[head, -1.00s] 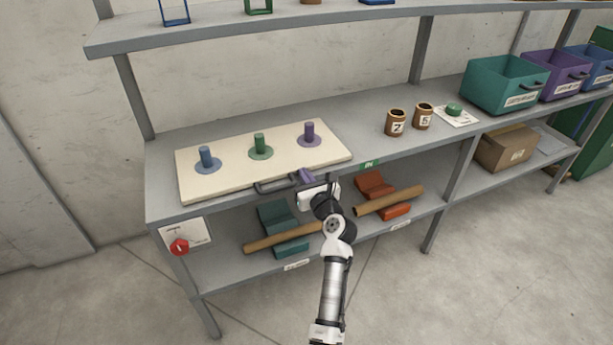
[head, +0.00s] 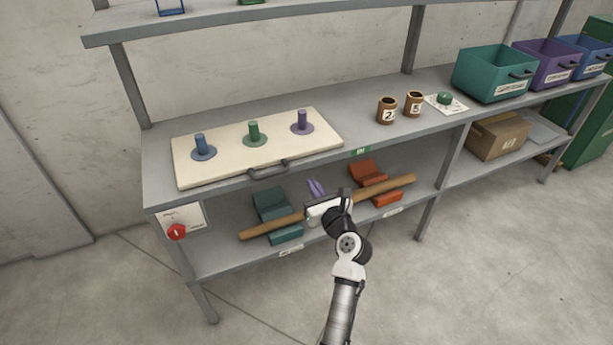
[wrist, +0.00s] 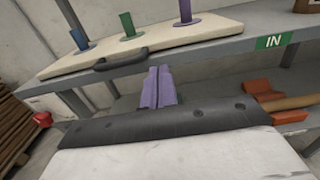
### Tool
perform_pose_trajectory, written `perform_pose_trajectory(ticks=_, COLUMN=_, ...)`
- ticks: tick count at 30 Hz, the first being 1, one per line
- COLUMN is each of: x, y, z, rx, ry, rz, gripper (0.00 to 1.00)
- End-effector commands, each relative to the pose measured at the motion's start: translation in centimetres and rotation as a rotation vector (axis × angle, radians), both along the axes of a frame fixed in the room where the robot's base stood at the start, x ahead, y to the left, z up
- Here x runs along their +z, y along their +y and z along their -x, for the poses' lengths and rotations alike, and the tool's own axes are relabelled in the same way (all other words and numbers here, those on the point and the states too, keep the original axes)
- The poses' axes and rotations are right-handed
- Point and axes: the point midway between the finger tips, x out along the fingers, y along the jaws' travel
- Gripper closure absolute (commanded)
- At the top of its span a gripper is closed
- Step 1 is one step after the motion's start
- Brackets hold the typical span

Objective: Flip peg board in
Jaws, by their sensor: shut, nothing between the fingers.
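The cream peg board (head: 225,163) lies flat on the shelf top, with a blue peg (head: 199,145), a green peg (head: 253,131) and a purple peg (head: 302,120) standing on it. Its dark handle (head: 268,168) is at the front edge, and it also shows in the wrist view (wrist: 122,60). A green IN label (head: 360,151) is on the shelf edge to the right of the board; the wrist view shows it too (wrist: 273,41). My gripper (head: 315,187) is below and in front of the handle, apart from it. Its purple fingers (wrist: 158,87) are together and empty.
Two brown cups (head: 387,110) marked with numbers stand right of the board, beside a green button (head: 445,98). A red knob (head: 177,232) is at the left front. The lower shelf holds teal (head: 271,204) and red (head: 367,172) cradles with brown tubes.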

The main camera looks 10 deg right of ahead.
Motion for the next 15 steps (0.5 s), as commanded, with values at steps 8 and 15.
perform_pose_trajectory(ticks=8, x=0.0, y=-0.8, z=2.5, rx=0.000, ry=-0.001, rz=-0.001, gripper=1.00)
perform_pose_trajectory(ticks=15, x=0.1, y=-0.8, z=2.6, rx=0.000, ry=0.000, rz=0.000, gripper=1.00)
